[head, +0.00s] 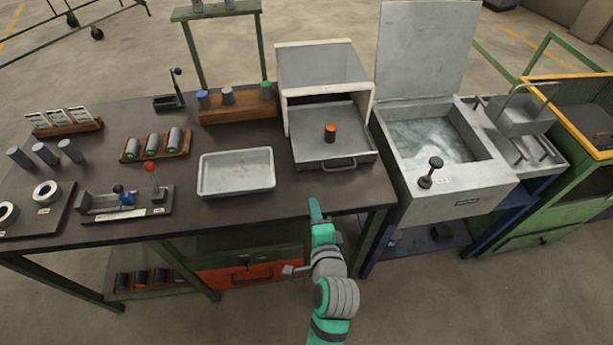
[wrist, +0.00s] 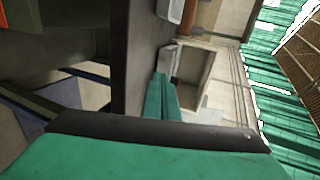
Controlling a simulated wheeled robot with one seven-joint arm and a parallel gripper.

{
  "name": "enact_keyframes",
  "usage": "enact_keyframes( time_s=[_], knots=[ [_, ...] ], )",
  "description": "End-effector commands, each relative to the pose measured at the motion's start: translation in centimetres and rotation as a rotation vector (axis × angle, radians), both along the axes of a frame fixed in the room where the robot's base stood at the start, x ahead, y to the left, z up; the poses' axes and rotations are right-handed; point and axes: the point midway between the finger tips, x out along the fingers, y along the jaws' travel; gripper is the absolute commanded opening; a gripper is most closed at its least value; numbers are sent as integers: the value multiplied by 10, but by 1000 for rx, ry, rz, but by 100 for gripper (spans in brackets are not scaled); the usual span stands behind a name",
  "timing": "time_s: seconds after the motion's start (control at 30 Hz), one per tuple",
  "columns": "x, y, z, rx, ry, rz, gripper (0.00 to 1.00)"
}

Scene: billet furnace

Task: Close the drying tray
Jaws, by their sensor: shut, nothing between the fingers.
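The drying tray (head: 348,150) is a grey metal drawer with a bar handle (head: 340,165) on its front. It is pulled out of a cream-framed box (head: 283,83) at the back right of the bench. A dark cylinder with an orange top (head: 330,132) stands upright on the tray. My gripper (head: 314,206) is shut and empty at the bench's front edge, in front of and a little left of the tray handle, apart from it. In the wrist view, my green fingers (wrist: 160,95) show close together, pointing toward a pale open-sided box.
A shallow white pan (head: 237,190) lies left of the tray. A wooden rack (head: 236,110) with several cylinders is behind it. A grey quench tank (head: 457,186) with a raised lid and a knobbed handle (head: 431,170) stands close on the right. Bare bench top lies between pan and tray.

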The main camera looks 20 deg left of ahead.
Motion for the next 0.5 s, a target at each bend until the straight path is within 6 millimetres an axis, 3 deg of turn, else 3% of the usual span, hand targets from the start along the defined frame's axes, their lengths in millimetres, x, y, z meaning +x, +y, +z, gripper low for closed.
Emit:
enact_keyframes(
  time_s=[0.17, 0.5],
  knots=[
    [10, 9, -1, 9, 6, 6, 0],
    [58, 41, -19, 7, 4, 6, 0]
  ],
)
